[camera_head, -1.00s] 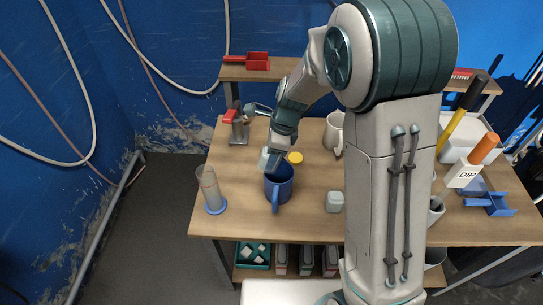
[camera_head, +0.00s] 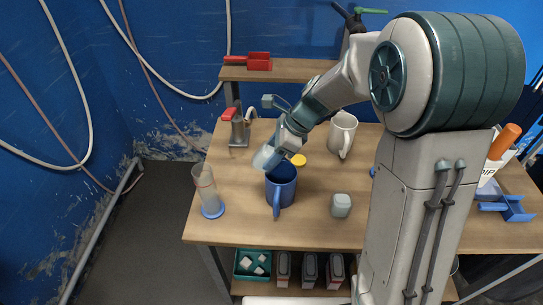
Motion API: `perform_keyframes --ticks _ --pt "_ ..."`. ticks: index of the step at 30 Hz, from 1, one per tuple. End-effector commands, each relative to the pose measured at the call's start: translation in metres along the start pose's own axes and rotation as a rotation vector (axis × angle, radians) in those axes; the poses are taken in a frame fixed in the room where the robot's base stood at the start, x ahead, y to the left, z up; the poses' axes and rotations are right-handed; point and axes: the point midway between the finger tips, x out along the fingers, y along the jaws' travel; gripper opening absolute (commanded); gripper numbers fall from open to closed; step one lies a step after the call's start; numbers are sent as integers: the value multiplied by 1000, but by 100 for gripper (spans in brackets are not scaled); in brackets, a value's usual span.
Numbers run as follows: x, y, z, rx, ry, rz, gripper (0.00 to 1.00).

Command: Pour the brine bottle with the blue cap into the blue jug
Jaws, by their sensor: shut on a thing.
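The blue jug (camera_head: 287,190) stands upright on the wooden bench, its handle toward me. My gripper (camera_head: 279,150) is shut on a pale translucent bottle (camera_head: 265,158), just above and behind the jug's left rim. The bottle is tilted, with its lower-left end near the rim. Whether that end is over the opening, and whether liquid flows, I cannot tell. No blue cap shows on the bottle; my gripper hides part of it.
A yellow lid (camera_head: 299,160) lies behind the jug, and a white jug (camera_head: 343,133) stands to the right. A clear cylinder with a blue base (camera_head: 212,211) is at left, a metal stand (camera_head: 240,130) behind it. A small grey block (camera_head: 341,205) sits at right.

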Motion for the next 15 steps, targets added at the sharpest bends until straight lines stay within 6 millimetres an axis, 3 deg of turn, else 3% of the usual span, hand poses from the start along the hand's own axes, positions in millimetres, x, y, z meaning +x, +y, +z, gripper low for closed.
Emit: perform_keyframes --ticks 15 --pt "8 -1 -4 1 -161 -3 25"
